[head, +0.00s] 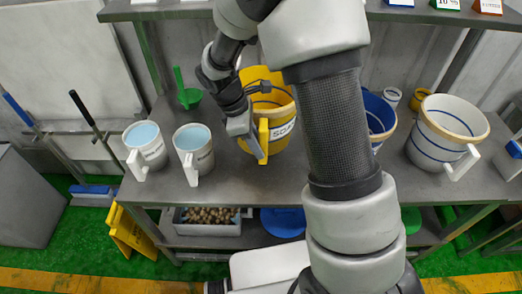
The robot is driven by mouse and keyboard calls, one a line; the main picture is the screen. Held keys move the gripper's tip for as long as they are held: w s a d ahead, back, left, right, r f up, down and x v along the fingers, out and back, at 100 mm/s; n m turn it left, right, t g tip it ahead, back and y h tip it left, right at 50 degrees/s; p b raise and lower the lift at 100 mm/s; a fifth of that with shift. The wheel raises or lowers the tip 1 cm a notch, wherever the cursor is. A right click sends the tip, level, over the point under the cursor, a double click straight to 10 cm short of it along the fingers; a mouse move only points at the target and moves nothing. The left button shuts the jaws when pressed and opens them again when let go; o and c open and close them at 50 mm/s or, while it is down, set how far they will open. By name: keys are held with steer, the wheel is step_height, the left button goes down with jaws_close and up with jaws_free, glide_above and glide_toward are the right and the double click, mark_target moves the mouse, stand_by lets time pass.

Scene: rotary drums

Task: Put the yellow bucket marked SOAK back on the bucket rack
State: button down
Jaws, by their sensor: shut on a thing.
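The yellow bucket (279,135) marked SO..., the rest of the word hidden by my arm, stands upright on or just above the grey table; I cannot tell which. Its yellow handle (263,140) faces the front left. My gripper (247,128) is at that handle, shut on it, with the fingertips partly hidden. My arm crosses in front of the bucket's right side. I cannot tell which part of the scene is the bucket rack.
Two white jugs with pale blue tops (146,144) (194,147) stand to the left, with a green scoop (187,95) behind. A blue bucket (378,114) and a large white bucket (447,122) stand to the right. A shelf (185,11) runs above the table's back.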

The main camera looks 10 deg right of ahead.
step_height(320, 180, down, 9)
steer(key=shift+s+f, duration=0.2)
steer(key=c, duration=1.6)
jaws_free()
steer(key=shift+c, duration=0.2)
steer(key=s+v, duration=0.1)
steer(key=v, duration=1)
steer(key=s+d+r+m+t+y, duration=0.1)
steer(key=s+d+r+m, duration=0.15)
steer(key=r, duration=0.55)
steer(key=s+d+r+m+t+y, duration=0.1)
steer(key=s+d+r+m, duration=0.1)
steer(key=r+m, duration=0.35)
steer(key=s+d+r+m+t+y, duration=0.1)
steer(key=s+d+r+m+t, duration=0.2)
steer(key=s+r+m, duration=0.4)
steer(key=shift+s+d+r+m+t+y, duration=0.4)
steer(key=shift+s+r+t, duration=0.55)
steer(key=shift+s, duration=2.05)
steer(key=shift+r+g, duration=0.25)
